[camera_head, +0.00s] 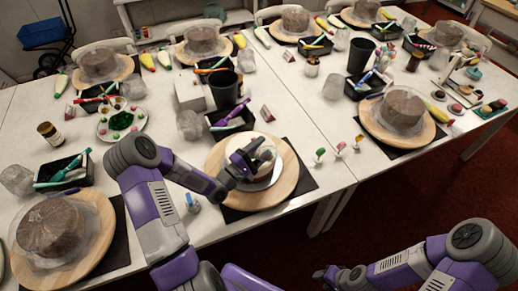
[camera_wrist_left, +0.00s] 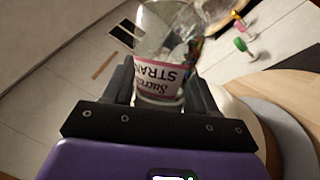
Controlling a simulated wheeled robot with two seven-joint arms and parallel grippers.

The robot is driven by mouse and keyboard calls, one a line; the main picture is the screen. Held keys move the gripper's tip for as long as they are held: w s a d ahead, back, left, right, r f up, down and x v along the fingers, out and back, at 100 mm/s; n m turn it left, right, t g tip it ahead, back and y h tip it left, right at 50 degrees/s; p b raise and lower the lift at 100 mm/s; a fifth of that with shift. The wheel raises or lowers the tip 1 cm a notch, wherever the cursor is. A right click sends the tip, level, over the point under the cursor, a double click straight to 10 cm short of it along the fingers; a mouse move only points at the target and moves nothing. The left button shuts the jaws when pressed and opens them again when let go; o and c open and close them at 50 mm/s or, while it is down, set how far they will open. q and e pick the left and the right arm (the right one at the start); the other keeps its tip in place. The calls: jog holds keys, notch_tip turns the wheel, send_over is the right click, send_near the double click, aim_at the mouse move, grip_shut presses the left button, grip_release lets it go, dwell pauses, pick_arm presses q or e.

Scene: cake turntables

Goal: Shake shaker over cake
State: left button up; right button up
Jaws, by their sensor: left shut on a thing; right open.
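A round white cake (camera_head: 269,148) sits on a wooden turntable (camera_head: 289,166) near the table's front edge. It shows partly at the right of the left wrist view (camera_wrist_left: 236,108). My left gripper (camera_head: 246,158) is over the cake and hides part of it. It is shut on the shaker (camera_wrist_left: 162,75), a clear container with a pink and white label, seen between the fingers in the left wrist view. The label's print appears upside down there. In the head view the gripper mostly hides the shaker. My right gripper (camera_head: 332,274) is open and empty, low in front of the table.
A dark cup (camera_head: 224,90) and a black tray with tools (camera_head: 230,122) stand behind the cake. Small coloured picks (camera_head: 340,148) stand to its right. Covered brown cakes sit on other turntables, one at the left (camera_head: 52,228) and one at the right (camera_head: 399,110).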

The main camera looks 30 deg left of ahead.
pick_arm(q)
jog(key=shift+w+d+f+m+g, duration=0.2)
jog(key=shift+d+m+g, duration=0.05)
jog(key=shift+d+m, duration=0.4)
jog(key=shift+w+d+f+m+g, duration=0.25)
jog(key=shift+d+m, duration=0.25)
jog(key=shift+m, duration=0.25)
jog(key=shift+w+d+b, duration=0.25)
jog(key=shift+w+b, duration=0.2)
jog(key=shift+w, duration=0.25)
jog(key=shift+r+n+t, duration=0.2)
jog(key=shift+n+t, duration=0.1)
jog(key=shift+n, duration=0.3)
jog(key=shift+f, duration=0.1)
jog(key=shift+a+r+n, duration=0.1)
jog(key=shift+r+n, duration=0.1)
jog(key=shift+n, duration=0.3)
